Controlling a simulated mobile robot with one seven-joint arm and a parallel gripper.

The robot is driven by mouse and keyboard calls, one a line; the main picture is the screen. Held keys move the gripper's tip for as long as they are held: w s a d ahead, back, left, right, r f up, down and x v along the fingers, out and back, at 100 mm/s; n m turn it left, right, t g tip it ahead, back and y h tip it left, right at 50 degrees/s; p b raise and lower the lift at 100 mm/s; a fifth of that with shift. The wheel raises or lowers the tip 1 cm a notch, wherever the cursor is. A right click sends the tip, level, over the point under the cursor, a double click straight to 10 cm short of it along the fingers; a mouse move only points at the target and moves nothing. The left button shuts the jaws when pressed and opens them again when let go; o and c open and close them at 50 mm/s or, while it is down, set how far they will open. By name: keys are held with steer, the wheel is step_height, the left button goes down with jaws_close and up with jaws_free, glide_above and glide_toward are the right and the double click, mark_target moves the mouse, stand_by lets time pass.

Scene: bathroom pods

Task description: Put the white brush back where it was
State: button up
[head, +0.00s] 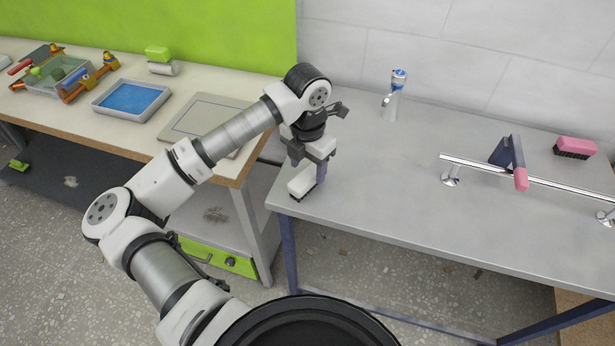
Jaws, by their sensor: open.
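The white brush (301,184) is at the left front corner of the grey table (400,190). Its white body is uppermost, with a dark strip of bristles under it. My gripper (307,171) points down right over the brush, with one dark finger at the brush's right side. The jaws are open. The fingers and hand partly cover the brush, so I cannot tell whether they touch it.
On the grey table are a blue-and-white bottle (394,95), a chrome rail (545,181) with a dark and pink item (513,160) over it, and a pink brush (575,147). The left bench holds a blue tray (131,99) and a green brush (158,54). The table's middle is clear.

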mark_target(308, 174)
step_height(308, 174, up, 8)
steer(key=b, duration=0.1)
steer(key=shift+b, duration=0.3)
